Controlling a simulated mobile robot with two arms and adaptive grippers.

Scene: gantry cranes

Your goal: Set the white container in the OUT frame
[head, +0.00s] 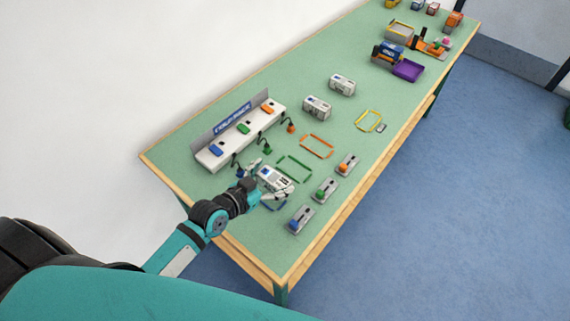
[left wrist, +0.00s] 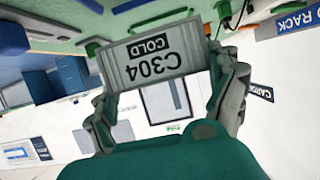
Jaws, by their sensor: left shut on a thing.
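My left gripper (head: 268,184) is shut on a white container (head: 275,178) at the near end of the green table. In the left wrist view the container (left wrist: 155,52) sits between the two fingers and its face reads C304 COLD. In the head view it is over or close beside a blue frame (head: 273,205), mostly hidden by my gripper. Green (head: 294,168), orange (head: 317,146) and yellow (head: 369,121) outline frames lie further along the table and look empty. No OUT lettering is readable. My right gripper is not in view.
Two more white containers (head: 317,107) (head: 342,85) stand further along. A white rack (head: 239,136) with coloured blocks and hooks runs along the left. Several grey plates with coloured knobs (head: 324,192) line the front edge. A purple tray (head: 407,70) lies farther back.

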